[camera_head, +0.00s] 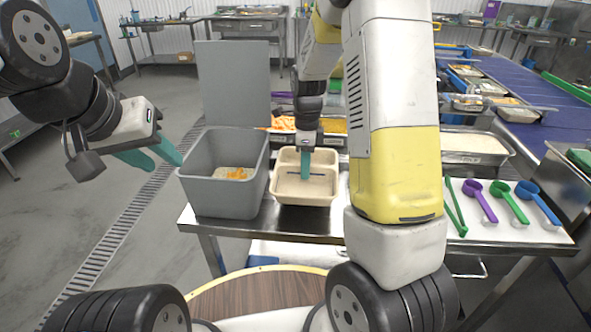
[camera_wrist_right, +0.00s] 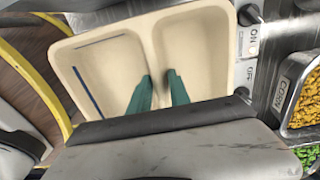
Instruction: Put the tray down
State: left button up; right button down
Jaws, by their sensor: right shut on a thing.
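The beige two-compartment tray (camera_head: 284,196) is at the front left of the metal table, right beside the grey bin. It also shows in the right wrist view (camera_wrist_right: 113,70), with a dark blue line in one compartment and both compartments otherwise empty. My right gripper (camera_head: 305,165) reaches down into the tray. Its teal fingers (camera_wrist_right: 158,84) sit on either side of the divider and are shut on it. I cannot tell whether the tray's underside touches the surface below. My left gripper (camera_head: 158,156) is open and empty, left of the bin.
The grey bin (camera_head: 225,196) has its lid up and some orange and pale food inside. A panel marked ON and OFF (camera_wrist_right: 244,62) lies beside the tray. Several colored scoops (camera_head: 508,202) and green tongs (camera_head: 455,208) lie on the right. Food containers (camera_head: 474,146) stand behind.

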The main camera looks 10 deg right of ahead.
aim_at(305, 183)
notch_tip(305, 183, down, 6)
jog(key=shift+f, duration=0.1)
dwell(0.4)
jog(key=c, duration=1.2)
grip_release()
